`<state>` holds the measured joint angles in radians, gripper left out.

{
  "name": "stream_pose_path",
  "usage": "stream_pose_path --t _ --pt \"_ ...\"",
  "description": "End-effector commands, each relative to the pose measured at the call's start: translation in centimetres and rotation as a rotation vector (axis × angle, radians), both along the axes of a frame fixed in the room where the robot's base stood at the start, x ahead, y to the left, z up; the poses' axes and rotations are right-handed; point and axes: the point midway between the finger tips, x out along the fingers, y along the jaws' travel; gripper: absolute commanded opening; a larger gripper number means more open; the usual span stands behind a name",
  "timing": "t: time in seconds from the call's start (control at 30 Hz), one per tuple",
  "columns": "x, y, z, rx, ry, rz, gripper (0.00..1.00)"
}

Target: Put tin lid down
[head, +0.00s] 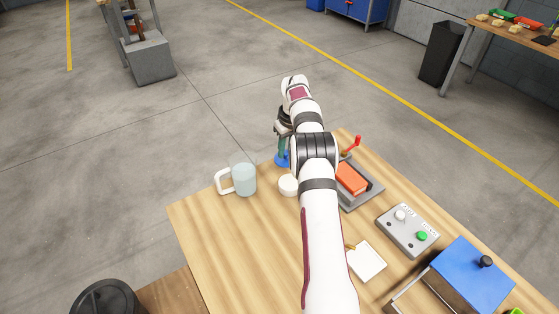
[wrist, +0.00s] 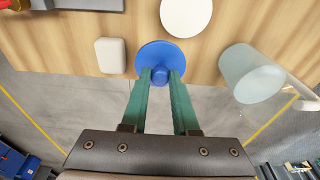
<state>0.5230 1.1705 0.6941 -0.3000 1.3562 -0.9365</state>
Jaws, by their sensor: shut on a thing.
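The tin lid is a round blue disc with a blue knob (wrist: 160,48). My gripper's green fingers (wrist: 161,78) are shut on the knob, one on each side. In the head view my gripper (head: 282,150) points down, with the blue lid (head: 281,161) under it at the table's far edge. I cannot tell whether the lid touches the table or hangs just above it. A white round thing (head: 288,185), perhaps the tin, stands nearer the camera and apart from the lid; it also shows in the wrist view (wrist: 186,14).
A pale blue mug (head: 244,179) with a white handle stands left of the lid. A white rounded block (wrist: 111,56) is beside it in the wrist view. A grey tray with an orange block (head: 351,177) lies to the right. The table's left front is clear.

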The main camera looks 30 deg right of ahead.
Motion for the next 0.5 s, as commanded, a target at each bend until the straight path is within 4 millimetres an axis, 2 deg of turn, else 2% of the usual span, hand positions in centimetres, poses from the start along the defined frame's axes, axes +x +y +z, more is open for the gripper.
stream_pose_path --t 0.13,0.27,0.4,0.5 --pt "1.8 1.1 -1.3 0.000 0.000 0.000 0.00" --pt "2.0 1.3 -2.7 0.001 0.002 -0.001 0.00" --pt "1.9 1.3 -5.3 0.000 0.002 -0.002 0.00" --pt "1.9 1.2 -5.4 -0.001 -0.001 -0.002 0.00"
